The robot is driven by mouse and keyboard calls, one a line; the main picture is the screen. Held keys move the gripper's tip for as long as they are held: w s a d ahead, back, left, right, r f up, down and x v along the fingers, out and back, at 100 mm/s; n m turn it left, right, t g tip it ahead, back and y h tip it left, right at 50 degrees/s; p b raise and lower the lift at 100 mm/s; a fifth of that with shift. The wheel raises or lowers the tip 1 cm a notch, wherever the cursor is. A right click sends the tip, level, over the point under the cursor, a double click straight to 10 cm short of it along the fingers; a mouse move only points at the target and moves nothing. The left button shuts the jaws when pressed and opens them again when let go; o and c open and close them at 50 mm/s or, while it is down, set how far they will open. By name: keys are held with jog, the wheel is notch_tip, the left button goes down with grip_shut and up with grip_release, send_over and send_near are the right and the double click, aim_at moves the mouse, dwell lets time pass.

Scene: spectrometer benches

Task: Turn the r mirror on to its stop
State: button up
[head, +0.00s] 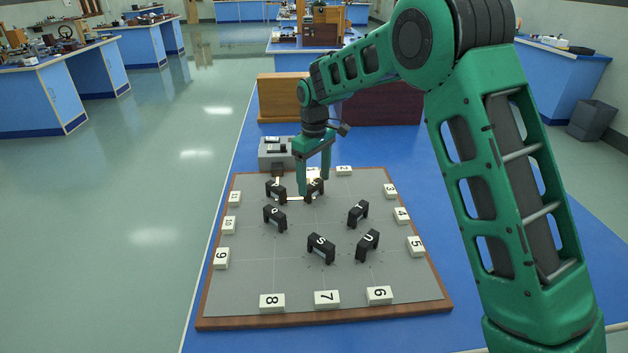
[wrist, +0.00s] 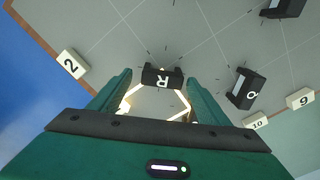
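The r mirror is a small black block with a white R on top. In the wrist view the r mirror (wrist: 162,78) sits between the tips of my gripper (wrist: 160,84), with a narrow gap showing on each side. In the head view my gripper (head: 314,186) points down at the far part of the grey board (head: 300,275), and its fingers hide part of the r mirror (head: 315,189). The gripper is open around the mirror. A bright light path shows beside the mirror in both views. The mirror's stop cannot be made out.
Other black lettered mirrors stand nearby: one (head: 276,190) just left, Q (head: 274,217), S (head: 320,248), U (head: 368,245) and another (head: 358,213). White numbered blocks line the board's edge. A grey box (head: 275,152) stands behind it.

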aim_at(314, 183)
jog(key=shift+r, duration=0.1)
notch_tip(314, 183, up, 10)
jog(key=shift+r, duration=0.25)
dwell(0.4)
